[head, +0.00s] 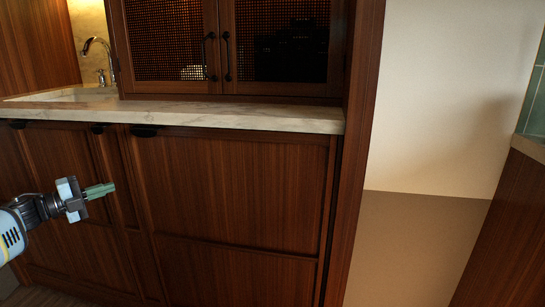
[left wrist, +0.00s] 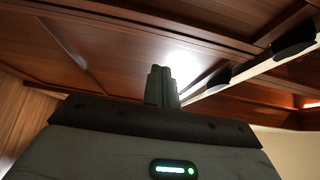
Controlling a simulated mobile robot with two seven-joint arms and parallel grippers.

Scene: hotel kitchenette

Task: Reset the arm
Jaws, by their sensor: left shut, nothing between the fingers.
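My left gripper (head: 99,191) comes in from the left edge in the head view. Its green fingers are shut with nothing between them, in front of the lower wooden cabinet doors (head: 235,190). In the left wrist view the closed fingers (left wrist: 161,87) point toward the dark wood of the cabinet, and I cannot tell how far off it is. My right gripper is not in view.
A marble counter (head: 240,114) runs above the lower cabinets, with black handles (head: 144,131) just under its edge. A sink faucet (head: 98,55) stands at the back left. Mesh-front upper cabinets (head: 165,40) rest on the counter. A pale wall (head: 440,90) is at right.

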